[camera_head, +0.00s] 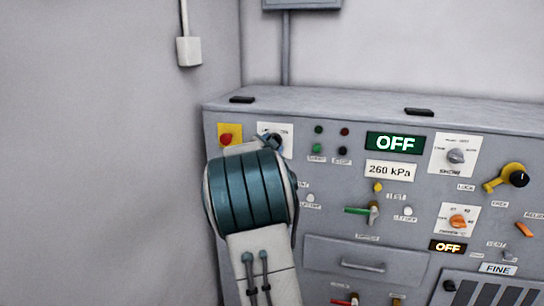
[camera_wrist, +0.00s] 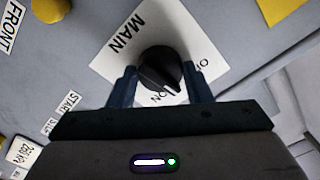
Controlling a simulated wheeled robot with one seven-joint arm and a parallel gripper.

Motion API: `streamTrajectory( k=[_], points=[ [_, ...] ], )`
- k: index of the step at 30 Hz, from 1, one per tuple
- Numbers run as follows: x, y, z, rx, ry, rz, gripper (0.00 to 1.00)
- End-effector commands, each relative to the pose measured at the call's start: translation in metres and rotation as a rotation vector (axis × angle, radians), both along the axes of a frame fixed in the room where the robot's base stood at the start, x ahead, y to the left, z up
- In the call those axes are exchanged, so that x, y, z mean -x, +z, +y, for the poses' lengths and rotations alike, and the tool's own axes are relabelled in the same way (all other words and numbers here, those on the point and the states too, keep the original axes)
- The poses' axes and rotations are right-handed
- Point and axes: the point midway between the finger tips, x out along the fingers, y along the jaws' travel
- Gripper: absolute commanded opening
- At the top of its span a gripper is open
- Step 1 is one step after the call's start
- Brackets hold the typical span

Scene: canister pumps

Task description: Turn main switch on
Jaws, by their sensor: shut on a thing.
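The main switch (camera_wrist: 160,70) is a black rotary knob on a white plate marked MAIN (camera_wrist: 118,52). In the wrist view it sits between the two fingers of my gripper (camera_wrist: 161,86), which is shut on it. The knob's pointer tip is toward the lower right, near the letters ON, which are partly hidden. The other label on the plate, at right, is only partly readable. In the head view my arm hides most of the plate (camera_head: 287,131), and my gripper (camera_head: 270,142) shows only in part. A green-lit display (camera_head: 394,143) reads OFF.
A red button on a yellow plate (camera_head: 229,137) is left of the switch. A 260 kPa display (camera_head: 390,171), a yellow-handled black knob (camera_head: 514,176), a lever (camera_head: 370,212) and a drawer (camera_head: 364,264) are on the grey panel at right. The wall is close at left.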

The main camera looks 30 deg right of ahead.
Motion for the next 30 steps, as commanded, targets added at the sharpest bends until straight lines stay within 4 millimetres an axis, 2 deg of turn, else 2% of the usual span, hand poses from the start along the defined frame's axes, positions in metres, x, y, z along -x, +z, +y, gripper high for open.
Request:
streamTrajectory(
  k=[1,18,30],
  points=[
    [0.0001,-0.0046,-0.0001,-0.029,0.0,-0.037,0.22],
    [0.0004,-0.0028,-0.0006,-0.384,0.0,-0.432,0.22],
    [0.0002,-0.0015,-0.0005,-0.555,0.0,-0.623,0.22]
  ],
)
